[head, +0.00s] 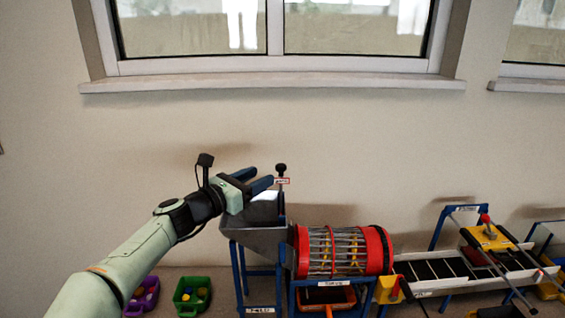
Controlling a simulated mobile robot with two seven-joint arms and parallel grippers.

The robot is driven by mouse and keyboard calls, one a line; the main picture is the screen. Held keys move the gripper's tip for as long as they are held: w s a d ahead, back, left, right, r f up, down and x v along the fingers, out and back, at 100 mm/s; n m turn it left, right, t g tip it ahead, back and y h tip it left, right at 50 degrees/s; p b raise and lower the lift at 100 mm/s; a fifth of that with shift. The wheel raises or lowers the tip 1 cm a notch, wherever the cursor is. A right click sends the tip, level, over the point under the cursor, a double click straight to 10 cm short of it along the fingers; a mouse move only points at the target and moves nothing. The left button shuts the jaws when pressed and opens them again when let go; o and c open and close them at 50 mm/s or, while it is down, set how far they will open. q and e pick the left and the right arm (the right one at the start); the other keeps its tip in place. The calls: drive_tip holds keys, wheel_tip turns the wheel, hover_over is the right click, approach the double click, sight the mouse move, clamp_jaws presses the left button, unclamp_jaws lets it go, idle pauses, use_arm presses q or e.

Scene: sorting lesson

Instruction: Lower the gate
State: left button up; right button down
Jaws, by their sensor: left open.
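The gate shows as a dark upright rod with a round black knob (281,168) at the grey metal hopper (255,237). A small red-edged label (283,181) sits on the rod, too small to read. My left gripper (262,178) is open, its two dark blue fingers pointing right towards the rod just below the knob. The fingertips look close to the rod; I cannot tell if they touch it. Nothing shows between the fingers. The gate's plate inside the hopper is hidden. My right gripper is out of view.
A red-ended barred drum (343,250) stands right of the hopper, with an orange tray (326,298) below. A conveyor (440,268) with a yellow unit (488,237) extends right. Purple (142,296) and green (192,295) bins sit lower left. A window sill (270,84) runs above.

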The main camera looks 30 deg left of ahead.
sight(279, 166)
use_arm(q)
drive_tip(key=p+x, duration=0.2)
drive_tip(key=x, duration=0.6)
drive_tip(key=shift+a+r, duration=0.1)
drive_tip(key=shift+r, duration=0.05)
drive_tip(key=shift+w, duration=0.55)
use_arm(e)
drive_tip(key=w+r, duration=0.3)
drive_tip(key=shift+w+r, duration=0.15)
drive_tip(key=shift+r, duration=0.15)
use_arm(q)
drive_tip(key=shift+s, duration=0.1)
clamp_jaws()
